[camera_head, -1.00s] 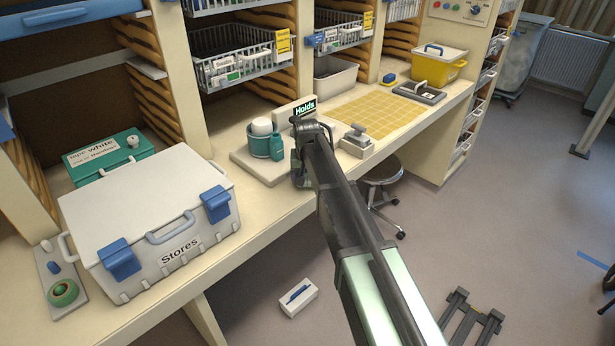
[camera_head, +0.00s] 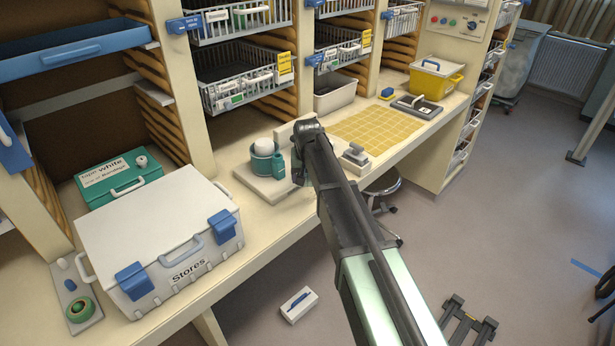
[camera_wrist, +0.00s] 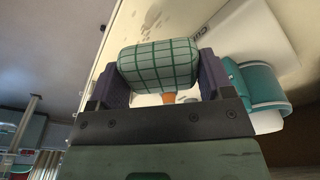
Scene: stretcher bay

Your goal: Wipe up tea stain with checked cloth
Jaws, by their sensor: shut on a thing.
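In the wrist view, my gripper (camera_wrist: 160,76) is shut on the checked cloth (camera_wrist: 158,64), a pale green pad with dark green lines. A short orange piece shows below the cloth. Brownish marks (camera_wrist: 163,14) show on the cream surface beyond it; they look like a stain, but I cannot tell its full extent. In the head view, my gripper (camera_head: 300,168) is over the worktop right beside the teal cup, mostly hidden by my arm. The cloth cannot be made out there. Whether the cloth touches the worktop is unclear.
A teal cup (camera_head: 263,162) with a white ball-like thing and a small teal bottle (camera_head: 279,164) stand close left of my gripper. A Stores case (camera_head: 150,235) fills the left worktop. A yellow grid mat (camera_head: 375,127) and a grey stamp-like block (camera_head: 355,155) lie right. Baskets hang above.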

